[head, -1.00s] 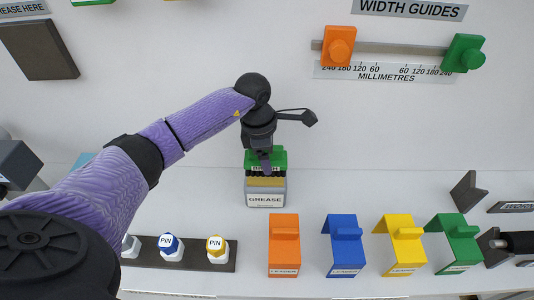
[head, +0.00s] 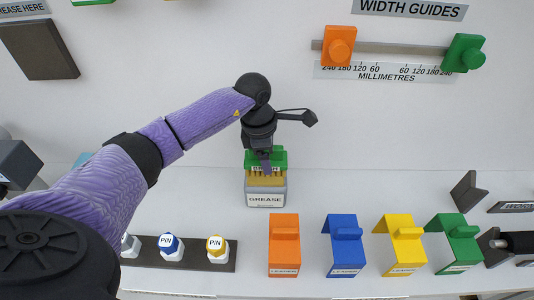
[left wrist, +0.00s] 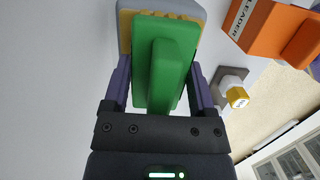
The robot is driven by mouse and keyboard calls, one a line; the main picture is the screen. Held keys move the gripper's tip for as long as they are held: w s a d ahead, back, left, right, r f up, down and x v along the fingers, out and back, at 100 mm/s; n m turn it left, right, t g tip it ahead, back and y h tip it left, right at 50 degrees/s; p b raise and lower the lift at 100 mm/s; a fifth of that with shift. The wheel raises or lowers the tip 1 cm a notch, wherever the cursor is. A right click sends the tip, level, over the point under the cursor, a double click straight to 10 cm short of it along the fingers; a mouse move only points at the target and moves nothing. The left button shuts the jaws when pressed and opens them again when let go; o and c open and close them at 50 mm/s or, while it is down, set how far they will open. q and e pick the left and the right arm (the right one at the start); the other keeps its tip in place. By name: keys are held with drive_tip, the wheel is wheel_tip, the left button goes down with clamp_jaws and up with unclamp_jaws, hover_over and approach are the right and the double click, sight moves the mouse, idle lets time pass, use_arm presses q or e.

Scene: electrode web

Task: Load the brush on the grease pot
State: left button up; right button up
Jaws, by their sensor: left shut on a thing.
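My left gripper (head: 265,160) is shut on the green brush (head: 280,158), which shows large between the purple fingers in the left wrist view (left wrist: 165,65). The brush is upright, directly over the grey grease pot (head: 265,200), labelled GREASE. Yellow vertical strands (head: 265,179) show between the green block and the pot's front. In the left wrist view, yellow (left wrist: 125,32) edges the green block, with the grey pot (left wrist: 192,8) beyond. I cannot tell how deep the bristles sit. My right gripper is not in view.
Orange (head: 284,255), blue (head: 344,255), yellow (head: 403,255) and green (head: 458,250) leader blocks stand right of the pot. A dark rack with PIN pieces (head: 171,247) lies to the left. The width guides rail (head: 390,48) is on the back wall. A dark plate (head: 38,50) is at upper left.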

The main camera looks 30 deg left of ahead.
use_arm(q)
wheel_tip(320, 180, up, 7)
drive_tip(key=p, duration=0.5)
drive_tip(key=shift+r, duration=0.1)
idle(0.3)
